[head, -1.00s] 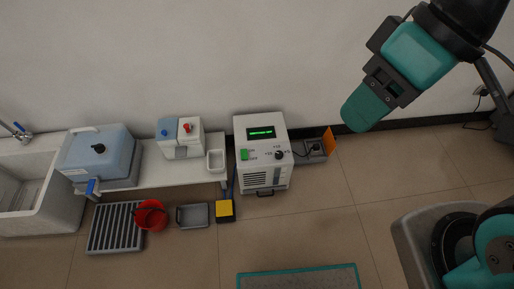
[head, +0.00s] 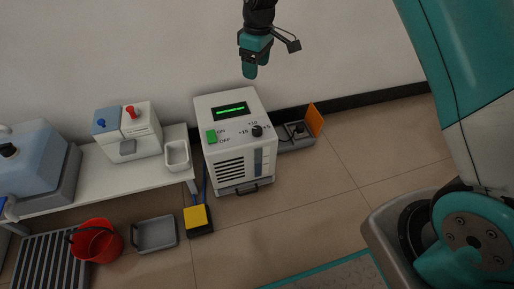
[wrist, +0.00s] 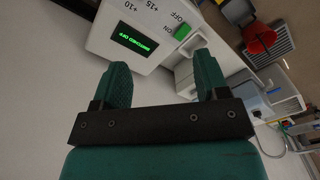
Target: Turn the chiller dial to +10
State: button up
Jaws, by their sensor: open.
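The chiller (head: 234,140) is a white box on the floor against the wall. Its black dial (head: 257,130) is on the sloped top, with +15, +10 and +5 marks around it. A green ON/OFF switch (head: 211,136) sits to the dial's left, and a display (head: 231,109) glows green. In the wrist view the display (wrist: 135,42) reads "SWITCHED OFF"; the +10 and +15 marks show there, but the dial is out of sight. My gripper (head: 250,72) is open and empty above the chiller's back edge. In the wrist view its two fingers (wrist: 162,85) are apart, touching nothing.
A white bench (head: 110,175) with a two-part dispenser (head: 128,133) and a small white tray (head: 177,155) stands left. A yellow pedal (head: 197,217), grey tray (head: 155,234) and red bucket (head: 97,241) are on the floor. An orange flap (head: 315,120) stands right of the chiller.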

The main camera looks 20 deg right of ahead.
jog(key=b, duration=0.4)
send_over(257, 129)
notch_tip(257, 129, down, 12)
jog(key=shift+h, duration=0.3)
notch_tip(257, 129, down, 17)
jog(key=b, duration=0.6)
jog(key=shift+w, duration=0.1)
jog(key=shift+r, duration=0.1)
jog(key=shift+c, duration=0.3)
jog(key=c, duration=0.9)
